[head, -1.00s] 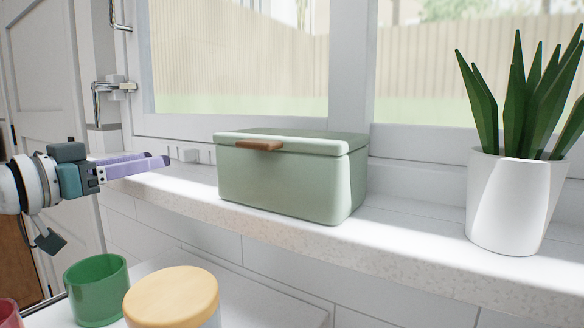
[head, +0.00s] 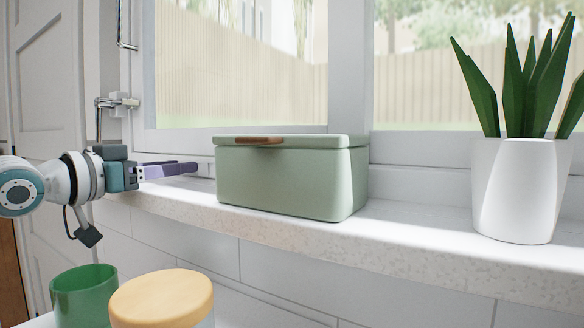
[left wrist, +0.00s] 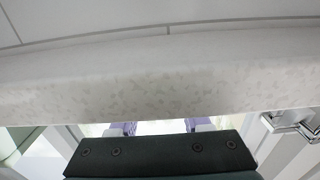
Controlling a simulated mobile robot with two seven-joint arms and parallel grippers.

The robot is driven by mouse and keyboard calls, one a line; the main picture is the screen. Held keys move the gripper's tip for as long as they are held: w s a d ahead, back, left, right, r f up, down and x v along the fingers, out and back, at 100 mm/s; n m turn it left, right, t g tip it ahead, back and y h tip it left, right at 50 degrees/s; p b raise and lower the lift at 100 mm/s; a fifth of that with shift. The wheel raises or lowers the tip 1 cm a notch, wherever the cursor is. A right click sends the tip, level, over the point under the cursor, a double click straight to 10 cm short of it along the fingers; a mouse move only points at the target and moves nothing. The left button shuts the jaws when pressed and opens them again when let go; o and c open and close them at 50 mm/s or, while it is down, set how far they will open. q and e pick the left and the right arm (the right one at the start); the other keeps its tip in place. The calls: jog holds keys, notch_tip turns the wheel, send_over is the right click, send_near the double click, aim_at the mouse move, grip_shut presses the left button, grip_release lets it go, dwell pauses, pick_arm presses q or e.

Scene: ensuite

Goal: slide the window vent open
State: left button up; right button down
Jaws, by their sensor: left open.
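My left gripper (head: 195,168) reaches in from the left over the sill, its purple fingers pointing right toward the base of the window frame, left of the green box. In the left wrist view, its two fingertips (left wrist: 158,127) show apart, with nothing clearly held between them. The window (head: 240,65) is pale-framed and stands behind the sill. The vent is not clear now; the low frame where small pale slotted parts showed earlier is largely behind my fingers and the box. I cannot tell whether the fingers touch it. My right gripper is out of view.
A green lidded box (head: 285,180) stands on the speckled sill (head: 400,237), close to the right of my fingertips. A potted plant (head: 515,190) stands farther right. A green cup (head: 80,297) and wooden-lidded jar (head: 162,298) are below. A metal fixture (head: 115,103) is at left.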

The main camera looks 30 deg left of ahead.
pick_arm(q)
grip_shut()
dwell(1.4)
